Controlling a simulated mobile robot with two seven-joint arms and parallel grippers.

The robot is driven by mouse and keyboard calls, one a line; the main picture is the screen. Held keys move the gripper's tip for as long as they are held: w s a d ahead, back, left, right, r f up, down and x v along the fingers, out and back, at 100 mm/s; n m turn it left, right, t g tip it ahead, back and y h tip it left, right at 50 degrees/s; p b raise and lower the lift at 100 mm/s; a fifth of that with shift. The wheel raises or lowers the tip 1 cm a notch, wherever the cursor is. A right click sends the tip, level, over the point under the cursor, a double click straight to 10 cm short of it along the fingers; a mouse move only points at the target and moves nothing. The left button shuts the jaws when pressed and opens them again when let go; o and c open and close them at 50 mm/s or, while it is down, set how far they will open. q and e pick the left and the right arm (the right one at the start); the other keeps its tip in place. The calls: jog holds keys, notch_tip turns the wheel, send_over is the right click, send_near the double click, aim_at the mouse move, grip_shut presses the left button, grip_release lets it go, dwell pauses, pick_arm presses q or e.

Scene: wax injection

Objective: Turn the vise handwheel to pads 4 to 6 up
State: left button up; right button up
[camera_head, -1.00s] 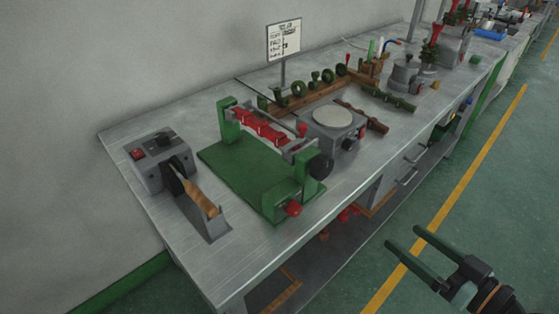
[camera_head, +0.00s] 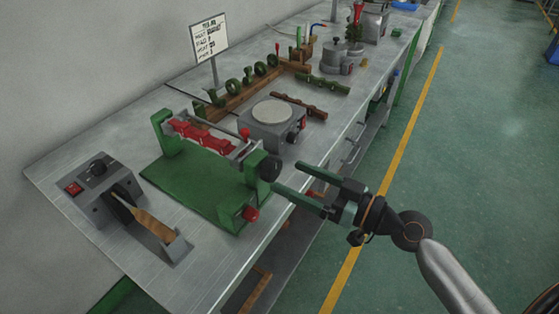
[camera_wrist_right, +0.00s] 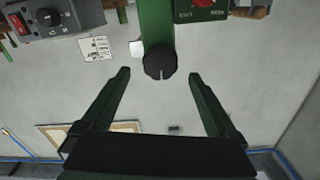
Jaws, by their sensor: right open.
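The green vise (camera_head: 205,190) stands on the bench, with a row of red pads (camera_head: 203,136) held between its end posts. Its black handwheel (camera_head: 270,168) is on the near right post. A red knob (camera_head: 250,213) sits lower on that side. My right gripper (camera_head: 285,177) is open and empty, its fingers pointing at the handwheel from the right. In the right wrist view, the handwheel (camera_wrist_right: 160,62) shows between and just beyond the open fingers (camera_wrist_right: 159,76). I see no contact. Pad numbers are too small to read. My left gripper is not in view.
A grey box with a red switch (camera_head: 92,180) and a brown-bladed tool (camera_head: 155,226) stand left of the vise. A grey unit with a round pale plate (camera_head: 272,112) is close behind the handwheel. A sign (camera_head: 209,38) stands at the back. The aisle on the right is clear.

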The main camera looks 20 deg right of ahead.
aim_at(276, 170)
jog(key=shift+p+x, duration=0.6)
jog(key=shift+x, duration=1.55)
jog(key=c, duration=1.4)
